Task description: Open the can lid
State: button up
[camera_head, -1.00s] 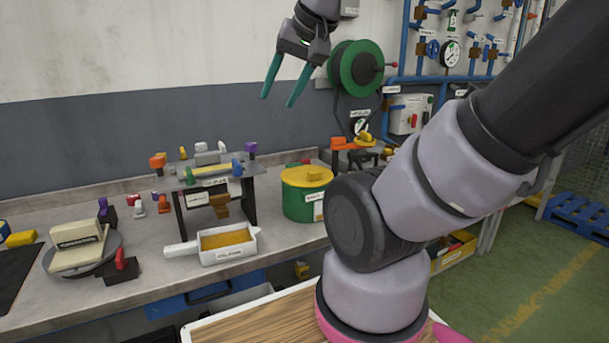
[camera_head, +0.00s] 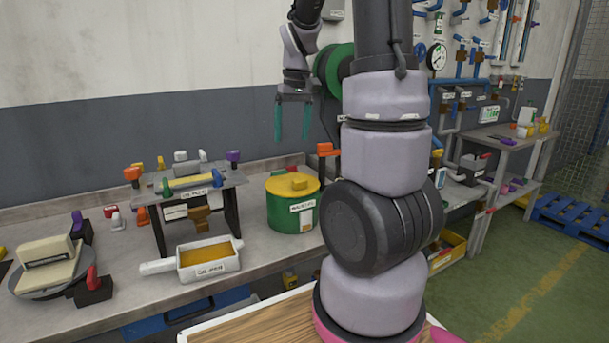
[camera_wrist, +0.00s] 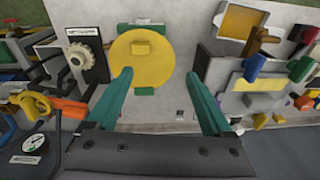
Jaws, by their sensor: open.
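The green can (camera_head: 287,216) stands on the workbench, with a white label on its front. Its yellow lid (camera_head: 293,186) is on top and has a small raised yellow block as a handle. In the wrist view the round lid (camera_wrist: 140,68) lies beyond the fingertips, left of centre, with its block handle near the far side. My gripper (camera_head: 292,138) is open and empty, its two teal fingers pointing down above the can, apart from the lid. In the wrist view my gripper (camera_wrist: 162,74) shows its fingers spread wide.
A small raised stand (camera_head: 192,186) with coloured handles is left of the can. A white tray with yellow contents (camera_head: 209,261) sits in front of it. A round plate with a beige block (camera_head: 46,273) is far left. A green hose reel (camera_head: 328,68) hangs on the wall behind.

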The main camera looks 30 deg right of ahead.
aim_at(300, 179)
jog(key=shift+n+g+h, duration=0.3)
jog(key=shift+n+g, duration=0.1)
jog(key=shift+g, duration=0.2)
jog(key=d+f, duration=0.1)
jog(key=f, duration=0.4)
jog(key=w+d+f, duration=0.1)
jog(key=f, duration=0.3)
jog(key=w+d+f, duration=0.1)
jog(key=f, duration=0.4)
jog(key=shift+w+d+f, duration=0.25)
jog(key=shift+f, duration=0.1)
grip_shut()
